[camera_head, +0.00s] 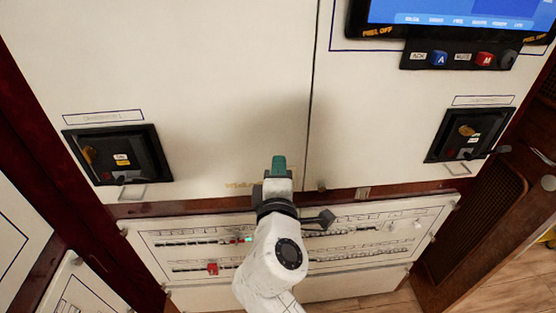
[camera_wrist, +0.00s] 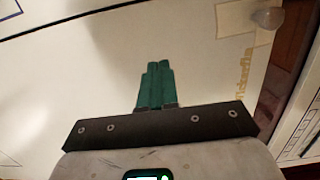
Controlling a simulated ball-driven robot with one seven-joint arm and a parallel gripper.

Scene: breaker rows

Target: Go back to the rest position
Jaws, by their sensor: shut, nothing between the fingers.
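My gripper (camera_head: 279,166) is in the middle of the head view, raised in front of the large white cabinet panel (camera_head: 200,70). Its green fingers are together and hold nothing. In the wrist view my gripper (camera_wrist: 155,66) points at the white panel (camera_wrist: 90,60), with the fingers side by side. I cannot tell whether the fingertips touch the panel. My arm hides the middle of the lower breaker panel (camera_head: 385,240).
Breaker rows run along the lower panel, with a red piece (camera_head: 212,268) at its left. Dark recessed units stand at left (camera_head: 118,155) and right (camera_head: 468,133). A screen (camera_head: 455,12) with a button strip (camera_head: 462,57) is at upper right. Wooden floor (camera_head: 490,285) shows at lower right.

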